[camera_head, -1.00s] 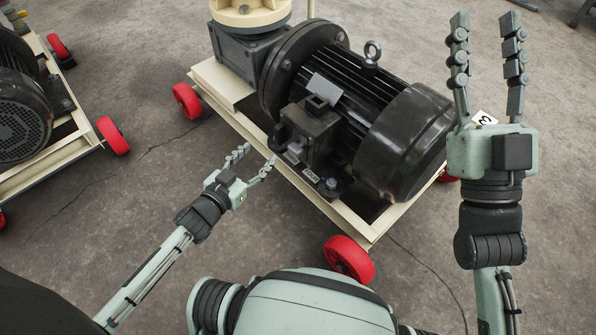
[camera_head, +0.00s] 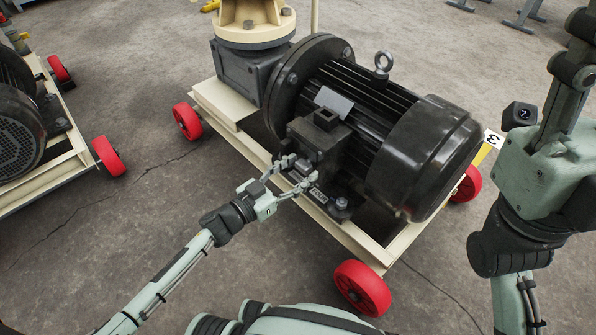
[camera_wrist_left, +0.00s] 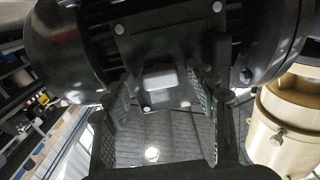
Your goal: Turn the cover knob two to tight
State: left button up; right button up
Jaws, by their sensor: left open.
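The black motor (camera_head: 425,150) carries a square terminal box (camera_head: 322,137) on its near side. My left gripper (camera_head: 297,173) is open, its fingertips close to the lower near face of this box; contact cannot be told. In the left wrist view, the two fingers (camera_wrist_left: 172,105) stand apart on either side of a pale block (camera_wrist_left: 160,78) on a dark plate (camera_wrist_left: 180,45) with bolts at its corners. I cannot tell which part is cover knob two. My right gripper (camera_head: 567,75) is raised at the right, seen side-on and cut off by the frame edge.
The motor stands on a cream frame (camera_head: 345,232) with red wheels (camera_head: 362,288). A cream mill housing (camera_head: 250,22) rises behind the motor's left end. Another motor cart (camera_head: 40,168) stands at the far left. The concrete floor between the carts is clear.

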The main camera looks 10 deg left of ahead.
pick_arm(q)
jog(key=c, duration=1.2)
jog(key=shift+o, duration=0.2)
jog(key=shift+m, duration=0.3)
jog(key=m, duration=0.3)
jog(key=shift+m+p, duration=0.3)
jog(key=shift+p, duration=0.05)
jog(key=m, duration=0.4)
jog(key=shift+m, duration=0.3)
jog(key=m+b, duration=0.1)
jog(key=m, duration=0.3)
jog(key=shift+f+m, duration=0.1)
jog(key=shift+m, duration=0.2)
jog(key=shift+m+b, duration=0.55)
jog(key=shift+m, duration=1.65)
